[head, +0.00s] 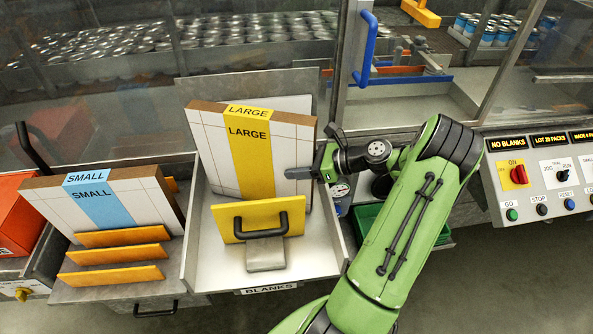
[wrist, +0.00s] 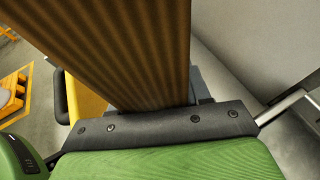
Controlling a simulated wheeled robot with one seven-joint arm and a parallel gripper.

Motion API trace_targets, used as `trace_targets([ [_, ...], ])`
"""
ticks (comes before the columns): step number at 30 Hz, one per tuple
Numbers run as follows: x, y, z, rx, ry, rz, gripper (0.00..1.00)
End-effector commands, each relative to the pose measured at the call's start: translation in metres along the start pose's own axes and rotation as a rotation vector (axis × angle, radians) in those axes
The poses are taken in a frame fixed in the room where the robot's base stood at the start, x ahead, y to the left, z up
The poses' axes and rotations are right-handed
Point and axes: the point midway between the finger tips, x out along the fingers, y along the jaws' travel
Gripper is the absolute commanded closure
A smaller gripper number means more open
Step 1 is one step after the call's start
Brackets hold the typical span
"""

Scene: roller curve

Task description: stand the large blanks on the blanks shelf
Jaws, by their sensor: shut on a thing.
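The large blanks (head: 247,150) are a white-faced stack with a yellow LARGE band and brown cardboard edges. They stand leaning back in the blanks shelf (head: 312,252), a pale tray labelled BLANKS. A yellow plate with a black handle (head: 264,222) stands in front of them. My gripper (head: 322,163) is at the right edge of the stack and shut on it. In the wrist view the stack's corrugated brown edge (wrist: 125,45) fills the middle, with my gripper (wrist: 155,115) against it. The fingertips are mostly hidden, and the stack's foot is hidden behind the yellow plate.
Small blanks (head: 100,205) with a blue band stand at the left behind several yellow plates. A clear guard with a blue handle (head: 365,45) is behind my arm. A control panel (head: 540,180) is at the right. A green crate (head: 370,220) sits low beside the shelf.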

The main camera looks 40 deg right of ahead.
Motion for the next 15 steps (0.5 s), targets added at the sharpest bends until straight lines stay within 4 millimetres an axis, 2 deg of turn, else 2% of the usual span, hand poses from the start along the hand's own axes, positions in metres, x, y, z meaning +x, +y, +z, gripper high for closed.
trace_targets([
  [6, 0.0018, 0.0001, -0.0022, -0.004, -0.003, 0.0, 1.0],
  [7, 0.0016, 0.0, -0.0037, -0.001, 0.001, 0.0, 0.51],
  [12, 0.0015, -0.0001, -0.0034, -0.002, 0.0, 0.0, 0.27],
  [15, 0.0015, -0.0001, -0.0032, -0.002, 0.0, 0.0, 0.27],
])
